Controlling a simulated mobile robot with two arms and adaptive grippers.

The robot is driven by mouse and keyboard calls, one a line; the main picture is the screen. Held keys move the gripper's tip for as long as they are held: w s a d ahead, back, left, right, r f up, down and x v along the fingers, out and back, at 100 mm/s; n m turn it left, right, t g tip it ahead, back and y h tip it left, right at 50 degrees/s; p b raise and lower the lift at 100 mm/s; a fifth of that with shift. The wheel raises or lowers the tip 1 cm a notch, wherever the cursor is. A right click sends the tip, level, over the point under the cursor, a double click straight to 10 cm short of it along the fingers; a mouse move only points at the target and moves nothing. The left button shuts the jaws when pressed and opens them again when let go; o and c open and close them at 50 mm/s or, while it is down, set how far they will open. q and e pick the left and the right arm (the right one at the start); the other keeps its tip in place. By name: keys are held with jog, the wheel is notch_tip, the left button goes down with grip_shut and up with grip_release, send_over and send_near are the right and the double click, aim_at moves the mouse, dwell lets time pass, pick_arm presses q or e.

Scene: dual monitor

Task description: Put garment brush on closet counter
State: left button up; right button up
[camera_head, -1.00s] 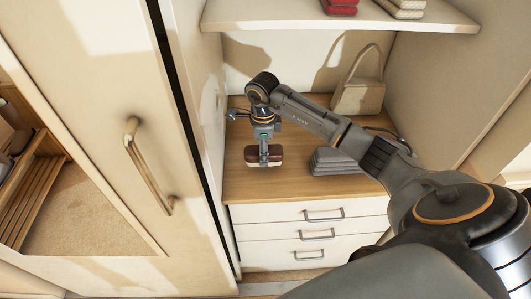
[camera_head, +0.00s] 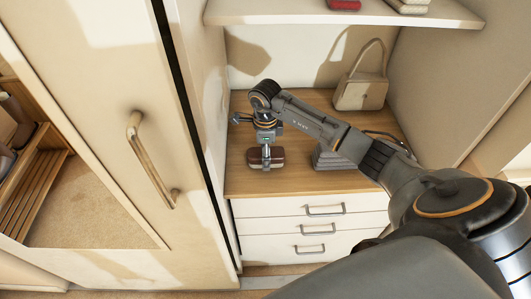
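The garment brush (camera_head: 276,154), dark brown on top with a pale underside, is at the left part of the wooden closet counter (camera_head: 300,183). My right gripper (camera_head: 266,157) reaches in from the right and points down over the brush. A finger lies across the brush's near side, and the gripper appears shut on it. The far finger is hidden. The brush is level, on or just above the counter; I cannot tell if it touches. My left gripper is not in view.
A folded grey stack (camera_head: 330,158) lies right of the brush, partly behind my arm. A beige handbag (camera_head: 362,90) stands at the back right. A shelf (camera_head: 300,13) hangs above. A closet door with a handle (camera_head: 150,165) is at left; white drawers (camera_head: 270,229) are below.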

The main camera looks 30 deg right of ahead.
jog(key=shift+r, duration=0.55)
notch_tip(320, 180, up, 11)
jog(key=b, duration=0.2)
jog(key=shift+r, duration=0.15)
jog(key=shift+s, duration=0.1)
